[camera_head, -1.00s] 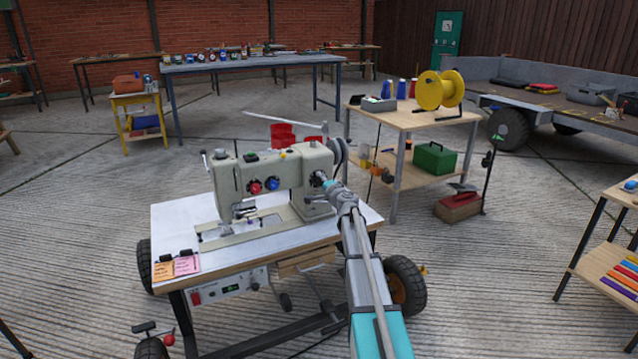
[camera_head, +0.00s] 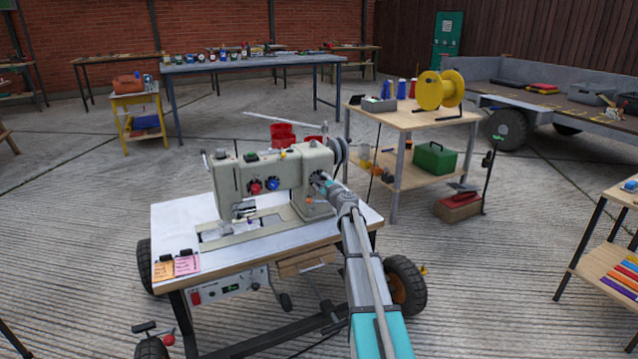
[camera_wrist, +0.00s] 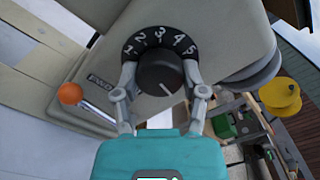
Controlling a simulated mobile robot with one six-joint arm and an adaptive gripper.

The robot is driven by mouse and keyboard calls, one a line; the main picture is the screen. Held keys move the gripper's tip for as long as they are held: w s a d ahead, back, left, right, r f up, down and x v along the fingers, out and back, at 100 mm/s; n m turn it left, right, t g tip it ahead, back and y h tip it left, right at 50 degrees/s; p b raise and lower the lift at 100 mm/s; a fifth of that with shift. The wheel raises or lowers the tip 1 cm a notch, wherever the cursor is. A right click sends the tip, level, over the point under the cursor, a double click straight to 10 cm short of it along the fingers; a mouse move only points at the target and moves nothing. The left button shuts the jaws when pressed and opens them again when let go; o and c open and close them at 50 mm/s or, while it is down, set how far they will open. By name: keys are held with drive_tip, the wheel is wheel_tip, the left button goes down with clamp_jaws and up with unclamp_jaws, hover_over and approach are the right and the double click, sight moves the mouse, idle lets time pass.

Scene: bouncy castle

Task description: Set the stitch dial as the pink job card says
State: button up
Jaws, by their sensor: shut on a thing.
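The stitch dial (camera_wrist: 160,72) is a black round knob on the sewing machine (camera_head: 265,180), with a number ring from 1 to 5 (camera_wrist: 160,38) around its upper side. A short pale line on the knob's face points down and slightly right, away from the numbers. My gripper (camera_wrist: 160,75) is shut on the dial, one finger on each side; in the head view it (camera_head: 318,179) is at the machine's right end. The pink job card (camera_head: 187,264) is clipped at the table's front left edge, its writing too small to read.
An orange card (camera_head: 163,269) is beside the pink one. In the wrist view, a lever with an orange ball (camera_wrist: 69,94) sticks out left of the dial, near a small label plate (camera_wrist: 101,84). A wooden table with a yellow spool (camera_head: 440,90) stands behind at right.

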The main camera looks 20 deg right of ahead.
drive_tip(key=shift+d+m, duration=0.1)
drive_tip(key=shift+m, duration=0.3)
drive_tip(key=o, duration=1.1)
drive_tip(key=shift+o, duration=0.2)
drive_tip(key=shift+s, duration=0.15)
drive_tip(key=s, duration=1.1)
drive_tip(key=shift+s+d, duration=0.15)
drive_tip(key=shift+s, duration=0.15)
